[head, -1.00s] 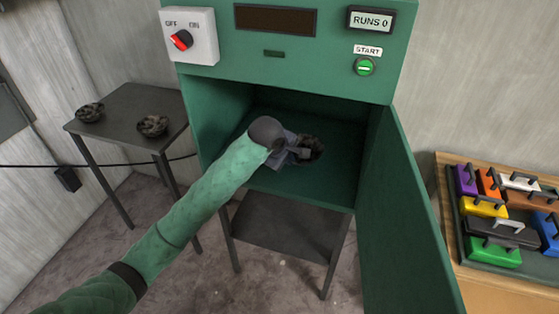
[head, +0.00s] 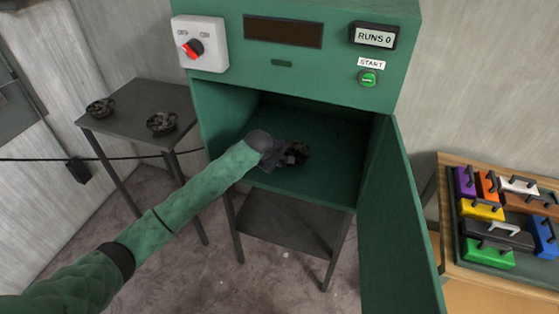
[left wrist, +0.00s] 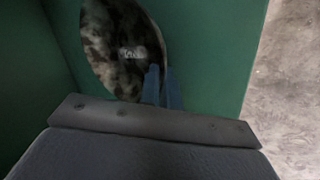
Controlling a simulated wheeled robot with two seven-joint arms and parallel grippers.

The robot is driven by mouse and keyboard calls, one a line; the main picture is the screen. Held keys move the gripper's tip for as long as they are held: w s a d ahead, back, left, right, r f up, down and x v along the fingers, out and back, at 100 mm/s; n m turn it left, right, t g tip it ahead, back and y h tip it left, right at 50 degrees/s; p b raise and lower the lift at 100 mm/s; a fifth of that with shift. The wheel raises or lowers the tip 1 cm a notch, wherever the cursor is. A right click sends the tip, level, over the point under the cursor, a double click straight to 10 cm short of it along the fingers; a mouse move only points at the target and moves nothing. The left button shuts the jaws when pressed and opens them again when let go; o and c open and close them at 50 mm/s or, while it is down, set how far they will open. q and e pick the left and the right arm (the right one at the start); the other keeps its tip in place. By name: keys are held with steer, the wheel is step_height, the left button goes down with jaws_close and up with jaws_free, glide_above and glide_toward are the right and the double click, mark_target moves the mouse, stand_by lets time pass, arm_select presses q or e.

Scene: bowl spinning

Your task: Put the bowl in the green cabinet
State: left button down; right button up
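The green cabinet (head: 212,118) stands with its compartment open and its door (head: 402,225) swung out to the right. A dark mottled bowl (head: 301,153) is inside the compartment, partly hidden by my left gripper (head: 284,154). In the left wrist view the bowl (left wrist: 112,48) appears against the green interior. There my left fingers (left wrist: 162,86) are close together at the bowl's right rim, one on each side of it. Whether the bowl rests on the cabinet floor is hard to tell. My right gripper is not in view.
Two similar dark bowls stand on a side table (head: 135,122) at the left, one left (head: 100,108) and one right (head: 162,123). A red switch (head: 194,48) and a green start button (head: 368,79) are on the cabinet front.

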arm_select(q)
steer(key=shift+f, duration=0.25)
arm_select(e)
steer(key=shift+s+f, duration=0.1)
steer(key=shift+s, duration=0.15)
arm_select(q)
steer(key=c, duration=1.6)
jaws_free()
steer(key=shift+f, duration=0.1)
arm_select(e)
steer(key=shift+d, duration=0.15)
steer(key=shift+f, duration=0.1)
